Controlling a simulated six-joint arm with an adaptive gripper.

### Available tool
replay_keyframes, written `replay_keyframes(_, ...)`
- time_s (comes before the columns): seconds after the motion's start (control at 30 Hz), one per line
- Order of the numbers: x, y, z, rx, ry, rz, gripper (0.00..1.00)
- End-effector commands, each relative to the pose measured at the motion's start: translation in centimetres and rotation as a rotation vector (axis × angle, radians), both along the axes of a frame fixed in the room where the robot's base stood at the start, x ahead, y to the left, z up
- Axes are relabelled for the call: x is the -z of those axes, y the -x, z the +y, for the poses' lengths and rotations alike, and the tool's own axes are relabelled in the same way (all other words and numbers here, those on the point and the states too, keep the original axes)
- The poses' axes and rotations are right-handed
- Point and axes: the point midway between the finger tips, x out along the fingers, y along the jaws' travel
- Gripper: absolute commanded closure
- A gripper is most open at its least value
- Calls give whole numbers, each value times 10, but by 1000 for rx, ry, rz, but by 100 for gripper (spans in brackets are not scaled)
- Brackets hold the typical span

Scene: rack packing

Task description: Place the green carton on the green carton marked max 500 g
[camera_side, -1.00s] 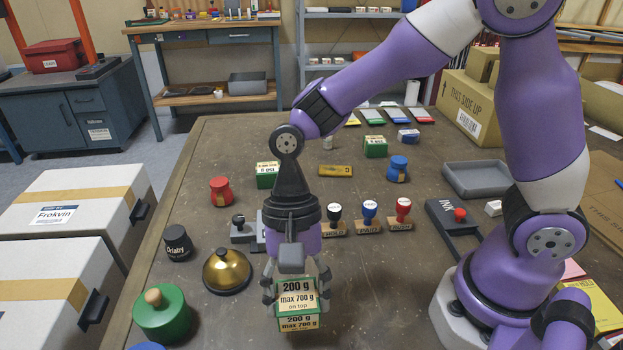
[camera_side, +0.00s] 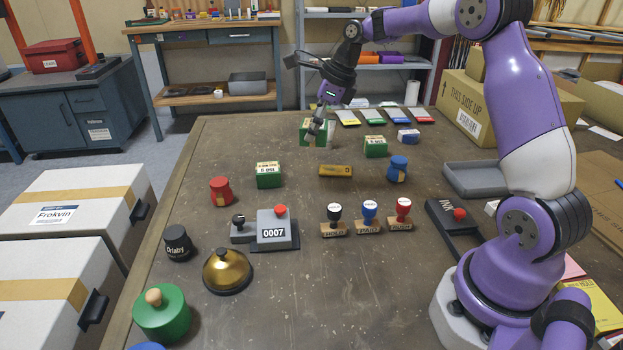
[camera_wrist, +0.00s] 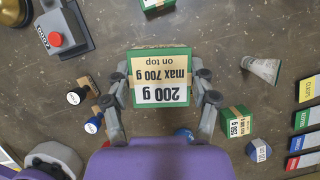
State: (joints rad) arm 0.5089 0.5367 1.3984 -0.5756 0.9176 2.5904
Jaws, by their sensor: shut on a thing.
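My gripper (camera_side: 322,122) is shut on a green carton (camera_side: 308,134) over the far part of the table. In the wrist view the held carton (camera_wrist: 160,60) sits between the fingers, its label reading 200 g, max 700 g on top. Two other green cartons stand on the table in the side view. One (camera_side: 268,178) is nearer and left of my gripper; the other (camera_side: 375,149) is to its right. In the wrist view one carton (camera_wrist: 236,121) is right of the fingers and another (camera_wrist: 155,4) is cut by the top edge. I cannot read max 500 g on either.
A small grey tube (camera_wrist: 262,68) lies close to the held carton. A yellow block (camera_side: 335,170), a red pot (camera_side: 220,191) and a blue pot (camera_side: 398,169) stand nearer. Stamps (camera_side: 368,217) and a bell (camera_side: 227,271) are further forward. Bare table lies between.

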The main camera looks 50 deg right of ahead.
Motion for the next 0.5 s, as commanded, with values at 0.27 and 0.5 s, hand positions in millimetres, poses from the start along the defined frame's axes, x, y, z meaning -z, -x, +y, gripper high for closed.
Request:
replay_keyframes(0.27, -7, 18, -152, 677, 2, -2, 85)
replay_keyframes(0.5, -8, 39, -205, 927, 2, 1, 85)
